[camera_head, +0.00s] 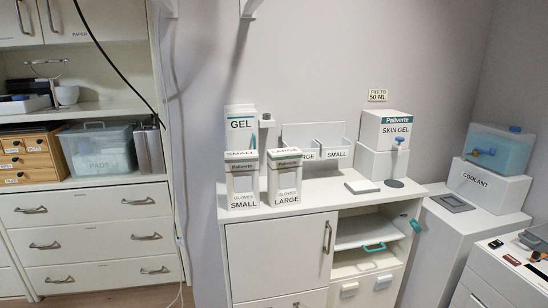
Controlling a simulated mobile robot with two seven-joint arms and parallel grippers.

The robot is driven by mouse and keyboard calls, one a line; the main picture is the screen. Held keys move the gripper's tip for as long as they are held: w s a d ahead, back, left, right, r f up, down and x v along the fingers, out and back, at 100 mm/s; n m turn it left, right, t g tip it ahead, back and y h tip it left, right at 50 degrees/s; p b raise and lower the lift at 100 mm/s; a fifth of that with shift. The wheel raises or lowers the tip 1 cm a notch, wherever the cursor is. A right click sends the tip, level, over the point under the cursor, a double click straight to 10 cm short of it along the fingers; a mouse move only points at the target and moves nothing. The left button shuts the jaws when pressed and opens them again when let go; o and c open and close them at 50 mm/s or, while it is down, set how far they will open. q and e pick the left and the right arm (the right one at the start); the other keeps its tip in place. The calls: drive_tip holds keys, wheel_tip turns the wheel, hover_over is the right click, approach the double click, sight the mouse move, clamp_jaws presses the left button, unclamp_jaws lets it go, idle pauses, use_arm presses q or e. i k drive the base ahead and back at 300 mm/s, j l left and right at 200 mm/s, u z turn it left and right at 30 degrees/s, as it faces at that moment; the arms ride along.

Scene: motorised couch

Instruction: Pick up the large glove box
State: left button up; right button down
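The large glove box (285,182) is a white upright box with a dark green band near its top and the word LARGE low on its front. It stands near the front edge of the white cabinet top. A similar box labelled SMALL (242,187) stands close beside it on the left. Neither of my grippers is in view.
A GEL box (240,122) stands behind the small glove box. A white holder (325,133) with LARGE and SMALL labels stands at the back. A SKIN GEL box (385,130) is on the right.

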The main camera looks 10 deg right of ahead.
sight(287, 160)
drive_tip(key=i+l, duration=0.1)
drive_tip(key=l, duration=0.35)
drive_tip(key=i+l, duration=0.1)
drive_tip(key=l, duration=0.3)
drive_tip(key=i+l, duration=0.1)
drive_tip(key=l, duration=0.35)
drive_tip(key=i+l, duration=0.1)
drive_tip(key=l, duration=0.35)
drive_tip(key=u, duration=0.05)
